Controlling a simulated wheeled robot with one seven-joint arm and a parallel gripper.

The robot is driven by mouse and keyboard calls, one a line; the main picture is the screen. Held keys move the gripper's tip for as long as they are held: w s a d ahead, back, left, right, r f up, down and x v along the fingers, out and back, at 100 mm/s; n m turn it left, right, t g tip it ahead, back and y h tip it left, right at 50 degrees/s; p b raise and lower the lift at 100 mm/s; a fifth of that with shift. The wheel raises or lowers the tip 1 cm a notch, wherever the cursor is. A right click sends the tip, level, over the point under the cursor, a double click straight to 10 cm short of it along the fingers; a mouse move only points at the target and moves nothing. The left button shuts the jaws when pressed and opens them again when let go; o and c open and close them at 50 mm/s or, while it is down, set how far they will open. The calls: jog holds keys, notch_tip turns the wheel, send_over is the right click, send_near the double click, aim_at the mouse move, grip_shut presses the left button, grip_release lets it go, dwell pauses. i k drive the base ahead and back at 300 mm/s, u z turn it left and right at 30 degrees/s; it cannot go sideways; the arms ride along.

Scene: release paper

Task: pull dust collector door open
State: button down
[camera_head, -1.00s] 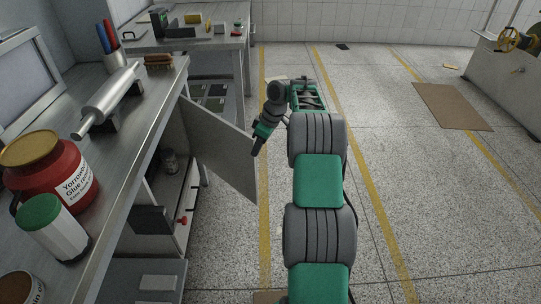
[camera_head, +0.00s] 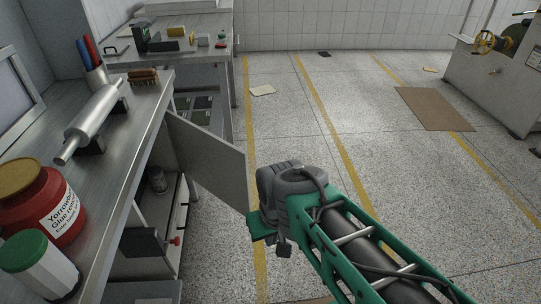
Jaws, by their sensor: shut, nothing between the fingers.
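The door (camera_head: 208,163), a flat grey panel, stands swung out from under the left workbench, at an angle to the cabinet front. The open cabinet (camera_head: 143,215) shows behind it, with a jar (camera_head: 158,181) and a red knob (camera_head: 175,241) inside. My gripper (camera_head: 283,250) is low beside the door's free lower right corner, shut and empty. My wrist hides part of the fingers and that corner. I cannot tell whether the gripper touches the door.
The workbench (camera_head: 113,150) at left carries a red glue jar (camera_head: 62,221), a green-lidded container (camera_head: 50,283), a metal roller (camera_head: 92,122) and a brush (camera_head: 143,76). A second bench (camera_head: 190,46) stands behind. The floor (camera_head: 340,110) right of the door is open.

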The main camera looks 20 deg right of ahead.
aim_at(219, 167)
jog(key=z, duration=0.75)
jog(key=i, duration=0.35)
jog(key=u, duration=2.95)
